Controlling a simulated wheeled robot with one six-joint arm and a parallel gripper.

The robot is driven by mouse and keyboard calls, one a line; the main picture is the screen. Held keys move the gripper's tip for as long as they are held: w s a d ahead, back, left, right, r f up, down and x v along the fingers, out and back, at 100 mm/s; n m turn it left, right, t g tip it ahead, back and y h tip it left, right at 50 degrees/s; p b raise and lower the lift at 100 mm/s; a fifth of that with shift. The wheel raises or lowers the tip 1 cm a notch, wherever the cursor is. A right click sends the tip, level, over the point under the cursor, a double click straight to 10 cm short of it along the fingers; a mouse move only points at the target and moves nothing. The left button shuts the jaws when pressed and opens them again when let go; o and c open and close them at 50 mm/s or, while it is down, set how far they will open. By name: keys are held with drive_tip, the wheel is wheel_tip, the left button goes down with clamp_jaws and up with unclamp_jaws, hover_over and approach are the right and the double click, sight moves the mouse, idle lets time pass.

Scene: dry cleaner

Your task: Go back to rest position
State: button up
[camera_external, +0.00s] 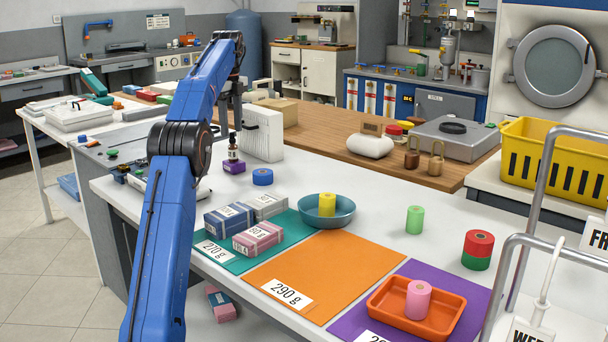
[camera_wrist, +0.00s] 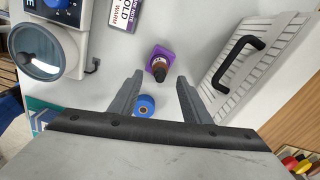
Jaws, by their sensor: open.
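My blue arm rises in the left of the external view, bends at the top and points down over the white counter. My gripper (camera_wrist: 160,77) shows in the wrist view with its two grey fingers apart and nothing held between them. A blue roll (camera_external: 263,176) sits on the counter, also visible between the fingers (camera_wrist: 145,105). In the external view the fingers are not clearly visible.
A white ribbed case (camera_wrist: 250,65) with a black handle stands right of the gripper. A white device with a round lens (camera_wrist: 40,50) is at left. A yellow basket (camera_external: 550,132) is at right.

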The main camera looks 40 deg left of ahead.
drive_tip(key=s+d+r+n+h, duration=0.1)
drive_tip(key=s+d+n, duration=0.15)
drive_tip(key=d, duration=0.85)
drive_tip(key=s+d+r+n+h, duration=0.15)
drive_tip(key=s+d, duration=0.25)
drive_tip(key=d, duration=0.6)
drive_tip(key=s+d+r+n, duration=0.1)
drive_tip(key=s+d+n, duration=0.2)
drive_tip(key=d, duration=0.8)
drive_tip(key=s+d+f+n, duration=0.3)
drive_tip(key=s+d, duration=0.7)
drive_tip(key=d, duration=0.2)
drive_tip(key=s+d+f+n+g+h, duration=0.1)
drive_tip(key=s+d+f+n, duration=0.2)
drive_tip(key=s, duration=0.4)
drive_tip(key=s+d+f+n, duration=0.1)
drive_tip(key=s+d+f, duration=0.2)
drive_tip(key=s+d, duration=0.3)
drive_tip(key=s+d+f+n+g+h, duration=0.1)
drive_tip(key=s+d+f+n, duration=0.2)
drive_tip(key=s, duration=0.4)
drive_tip(key=s+a+f+t+y, duration=0.2)
drive_tip(key=f+t, duration=0.1)
drive_tip(key=f, duration=0.2)
drive_tip(key=s+a+f+m+t+y, duration=0.1)
drive_tip(key=s+a+f+t+y, duration=0.1)
drive_tip(key=f, duration=0.4)
drive_tip(key=shift+s+a+f+t, duration=0.2)
drive_tip(key=shift+a+t, duration=0.25)
drive_tip(key=shift+t, duration=0.45)
